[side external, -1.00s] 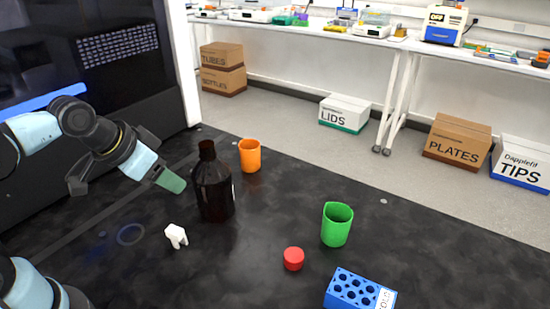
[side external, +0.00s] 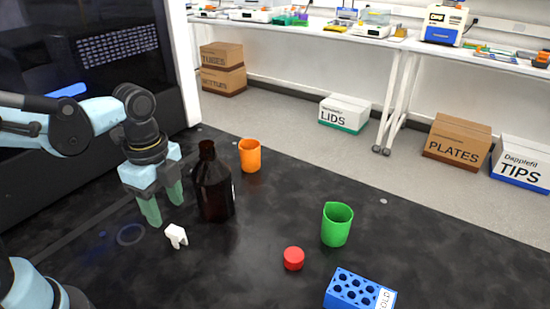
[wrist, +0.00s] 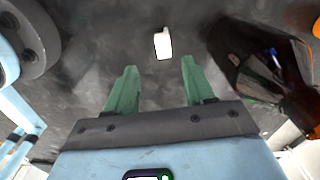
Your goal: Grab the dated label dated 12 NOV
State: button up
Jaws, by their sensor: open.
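A small white piece (side external: 176,236), perhaps the dated label, stands on the black bench in the side external view. It also shows in the wrist view (wrist: 163,43), just beyond and roughly between my fingertips. No date is readable on it. My gripper (side external: 163,208) points down, its green fingers apart and empty, close to the white piece on its left and back side. In the wrist view my gripper (wrist: 160,67) has nothing between its fingers. The brown bottle (side external: 213,185) stands just right of the fingers, with a pale label patch on its side.
An orange cup (side external: 250,155) stands behind the bottle. A red cap (side external: 293,259), a green beaker (side external: 336,225) and a blue rack (side external: 349,289) stand further right. The bench between the white piece and the red cap is clear.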

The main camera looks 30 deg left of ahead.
aim_at(174, 230)
jog(key=shift+f, duration=2.1)
jog(key=shift+w+a+f, duration=0.1)
jog(key=shift+w+f, duration=0.05)
jog(key=shift+f, duration=0.6)
jog(key=shift+w+a+f, duration=0.1)
jog(key=shift+f, duration=1.75)
grip_shut()
